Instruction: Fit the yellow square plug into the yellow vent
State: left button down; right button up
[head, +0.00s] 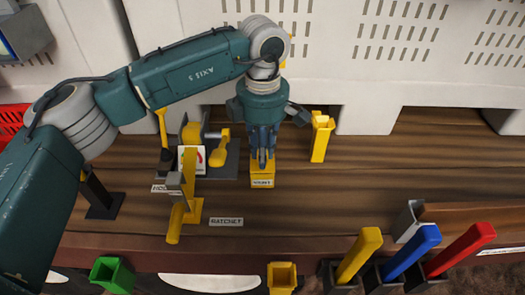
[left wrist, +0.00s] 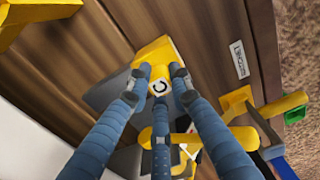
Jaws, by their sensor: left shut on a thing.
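My left gripper (head: 262,160) points down, its fingers closed around the yellow plug (left wrist: 158,86). In the left wrist view a small round yellow end of it shows between the fingertips. In the head view the fingers hide most of the plug. The yellow vent (head: 262,172) is a square block directly below the fingertips, with a white label on its front. A yellow square surface (left wrist: 153,50) lies just beyond the fingertips in the left wrist view. I cannot tell whether the plug is inside the vent or just above it. My right gripper is not in view.
A yellow ratchet lever (head: 190,180) stands close on the left. A yellow square tube (head: 320,138) stands at right. Yellow, blue and red handles (head: 408,252) lean at front right. A green cup (head: 112,275) and yellow cup (head: 282,278) sit at the front edge.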

pick_arm(q)
jog(key=c, duration=1.5)
grip_release()
